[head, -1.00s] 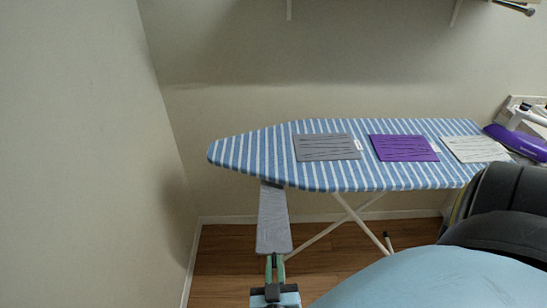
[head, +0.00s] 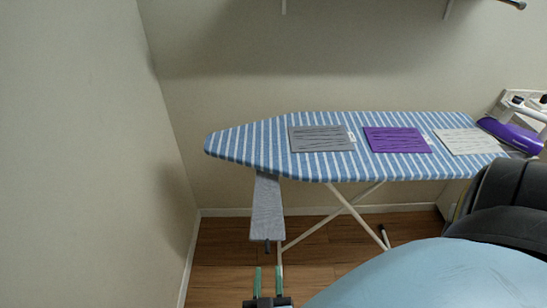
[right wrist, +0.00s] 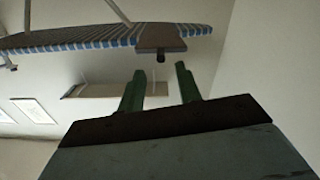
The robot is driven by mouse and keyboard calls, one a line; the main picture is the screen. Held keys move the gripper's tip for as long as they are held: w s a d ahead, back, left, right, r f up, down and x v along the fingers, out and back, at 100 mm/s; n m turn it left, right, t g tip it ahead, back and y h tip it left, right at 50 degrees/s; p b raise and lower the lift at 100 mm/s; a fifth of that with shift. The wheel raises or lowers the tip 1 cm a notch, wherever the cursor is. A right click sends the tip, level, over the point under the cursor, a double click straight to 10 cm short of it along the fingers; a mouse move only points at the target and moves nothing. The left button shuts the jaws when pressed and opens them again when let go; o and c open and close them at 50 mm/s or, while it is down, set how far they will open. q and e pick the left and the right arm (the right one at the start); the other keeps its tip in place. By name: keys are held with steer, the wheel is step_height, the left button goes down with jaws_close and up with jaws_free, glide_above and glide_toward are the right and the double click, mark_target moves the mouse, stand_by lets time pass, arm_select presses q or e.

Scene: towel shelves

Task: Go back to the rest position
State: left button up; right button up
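My right gripper (head: 268,282) is at the bottom of the head view, below the ironing board. Its two green fingers are apart with nothing between them. The right wrist view also shows the fingers (right wrist: 160,88) spread and empty. A narrow grey panel (head: 267,210) with a short dark peg at its end extends from under the left part of the ironing board. The peg is just beyond my fingertips, apart from them. My left gripper is not in view.
The blue and white striped ironing board (head: 240,145) carries a grey mat (head: 320,138), a purple mat (head: 397,140) and a white mat (head: 468,141). A purple iron (head: 512,135) is at its right end. A wall (head: 80,150) stands close on the left.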

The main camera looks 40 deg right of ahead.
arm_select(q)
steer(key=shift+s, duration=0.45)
arm_select(e)
steer(key=shift+s+a, duration=0.5)
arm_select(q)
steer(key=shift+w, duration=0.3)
arm_select(e)
steer(key=shift+w+f, duration=0.1)
steer(key=s+a+f+n+g+y+b, duration=0.1)
steer(key=s+a+f+n+y, duration=0.2)
steer(key=f+y, duration=0.5)
steer(key=s+a+f+n+g+y+b, duration=0.1)
steer(key=s+a+f+n+y+b, duration=0.2)
steer(key=f, duration=0.9)
arm_select(q)
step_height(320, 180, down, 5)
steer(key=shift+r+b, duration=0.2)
steer(key=shift+b, duration=0.1)
arm_select(e)
steer(key=s+d+f+n+g, duration=0.1)
steer(key=s+d+f+g, duration=0.4)
steer(key=s+f, duration=0.2)
steer(key=s+d+f+n+g, duration=0.1)
steer(key=s+d+f+g, duration=0.4)
steer(key=s+f, duration=0.3)
steer(key=s, duration=0.4)
steer(key=shift+s+d+g+y, duration=0.2)
steer(key=shift+s+g+y, duration=0.1)
steer(key=shift+g, duration=0.1)
